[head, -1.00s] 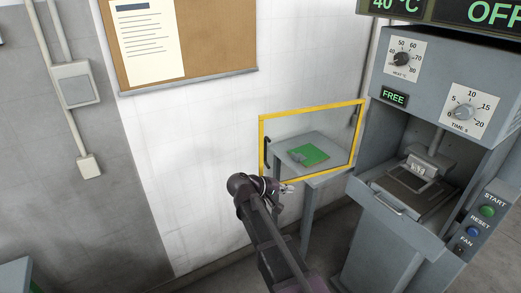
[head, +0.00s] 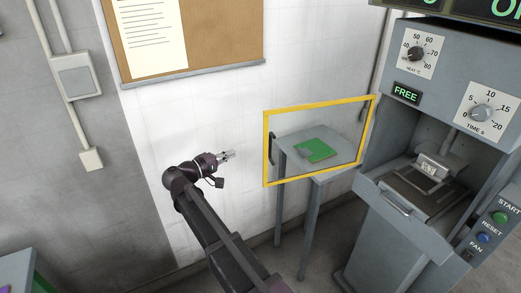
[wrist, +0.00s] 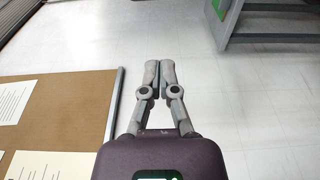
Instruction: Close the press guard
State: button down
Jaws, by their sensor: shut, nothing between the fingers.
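The press guard (head: 318,106) is a clear panel in a yellow frame with a dark handle (head: 271,149) on its left edge. It stands swung open to the left of the press (head: 437,140), leaving the press opening uncovered. My gripper (head: 229,155) is left of the guard, in front of the white wall, apart from the handle. In the wrist view my gripper (wrist: 159,66) shows its two fingers together, with nothing between them. The guard is not clearly visible in the wrist view.
A small grey table (head: 348,151) with a green board (head: 319,150) stands behind the guard. A cork board (head: 222,35) hangs on the wall. The press has a front handle (head: 395,204) and buttons at right.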

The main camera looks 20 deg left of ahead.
jog(key=shift+w+d, duration=0.1)
jog(key=w+d, duration=0.5)
jog(key=d, duration=0.2)
jog(key=shift+w+d, duration=0.3)
jog(key=shift+d, duration=0.05)
dwell(0.4)
